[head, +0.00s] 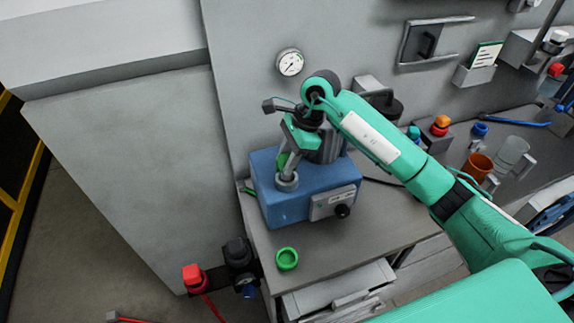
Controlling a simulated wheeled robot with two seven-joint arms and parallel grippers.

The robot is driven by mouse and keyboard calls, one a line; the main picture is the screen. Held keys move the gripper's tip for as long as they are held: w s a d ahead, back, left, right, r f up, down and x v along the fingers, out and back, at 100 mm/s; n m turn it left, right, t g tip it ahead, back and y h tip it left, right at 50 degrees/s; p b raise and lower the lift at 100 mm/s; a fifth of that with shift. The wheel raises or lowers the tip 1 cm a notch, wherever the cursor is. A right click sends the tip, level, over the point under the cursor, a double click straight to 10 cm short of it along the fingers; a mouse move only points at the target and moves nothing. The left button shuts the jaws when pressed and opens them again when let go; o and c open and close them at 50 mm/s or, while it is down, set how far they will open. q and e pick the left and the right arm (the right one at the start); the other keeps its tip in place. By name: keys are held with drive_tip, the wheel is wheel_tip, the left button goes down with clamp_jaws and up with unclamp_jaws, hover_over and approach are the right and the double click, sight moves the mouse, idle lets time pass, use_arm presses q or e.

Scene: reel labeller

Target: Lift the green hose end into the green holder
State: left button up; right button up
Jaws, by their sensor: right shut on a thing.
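My right gripper (288,158) is over the left part of a blue box (310,200) on the bench. It is shut on a narrow green piece, which appears to be the green hose end (282,161). That piece is just above a grey collar on the box top; I cannot tell whether they touch. The fingers and wrist partly hide it. A short green length (247,190) shows at the box's left side. A green ring-shaped cup, which looks like the green holder (287,259), is on the bench in front of the box. My left gripper is out of view.
A red fitting (194,276) and a black fitting (239,254) are at the bench's left front. A round gauge (290,63) is on the back wall. Bench beside the green cup is clear.

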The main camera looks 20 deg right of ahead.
wheel_tip(320, 180, up, 17)
drive_tip(key=b, duration=0.5)
wheel_tip(320, 180, up, 8)
drive_tip(key=p, duration=0.4)
hover_over(287, 157)
drive_tip(key=shift+w+f, duration=0.1)
drive_tip(key=shift+f, duration=0.1)
drive_tip(key=shift+f, duration=0.15)
idle(0.3)
drive_tip(key=s+a+f+b, duration=0.25)
drive_tip(key=s+f, duration=0.45)
drive_tip(key=f, duration=0.4)
drive_tip(key=s+a+f+b, duration=0.25)
drive_tip(key=s+f, duration=0.45)
drive_tip(key=f, duration=0.4)
drive_tip(key=f+p, duration=0.1)
drive_tip(key=f, duration=0.5)
drive_tip(key=f+p, duration=0.1)
drive_tip(key=f, duration=1.2)
drive_tip(key=shift+s+d+f+p, duration=0.2)
drive_tip(key=shift+d+p, duration=0.1)
drive_tip(key=shift+p, duration=0.1)
drive_tip(key=shift+w+f, duration=0.1)
